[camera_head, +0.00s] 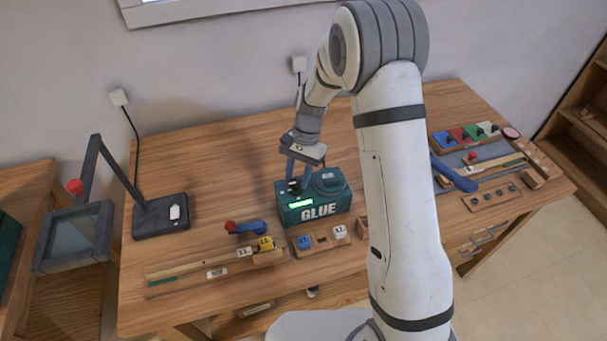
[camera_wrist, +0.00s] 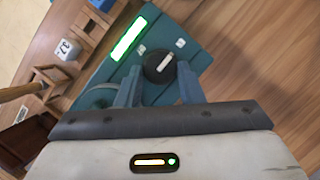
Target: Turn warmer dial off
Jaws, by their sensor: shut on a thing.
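The glue warmer (camera_head: 318,211) is a teal box marked GLUE on the wooden table, with a lit green display (camera_wrist: 128,38) on its front edge. Its dial (camera_wrist: 159,68) is a round black knob with a white pointer line, on the top face. In the head view the dial (camera_head: 294,184) is partly hidden by my gripper. My gripper (camera_head: 295,177) points down over the left part of the warmer.
A round lid (camera_head: 328,179) sits on the warmer's right. A dark lamp-like stand (camera_head: 160,215) is at left. My arm hides the table's middle right.

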